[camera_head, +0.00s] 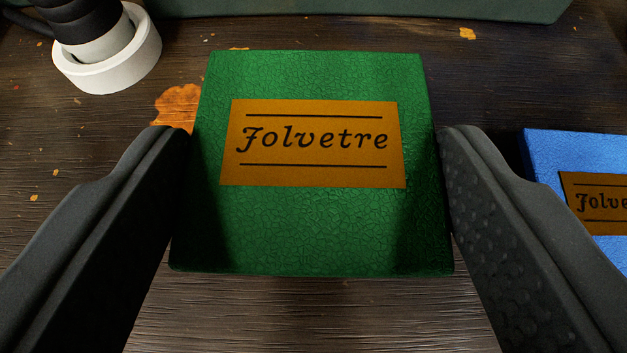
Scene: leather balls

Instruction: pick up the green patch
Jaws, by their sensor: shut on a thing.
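The green patch (310,230) is a square, leather-textured piece with an orange label reading "Jolvetre". It is in the middle of the view. My gripper (315,145) has one dark finger at the patch's left side and one at its right side, and it is shut on the patch. The patch's underside is hidden, and I cannot tell whether it touches the table.
A blue patch (545,165) with a similar label lies at the right, partly behind my right finger and cut off by the frame. A white ring (140,62) with a dark object in it stands at the upper left. A dark green object (370,8) spans the back of the wooden table (60,140).

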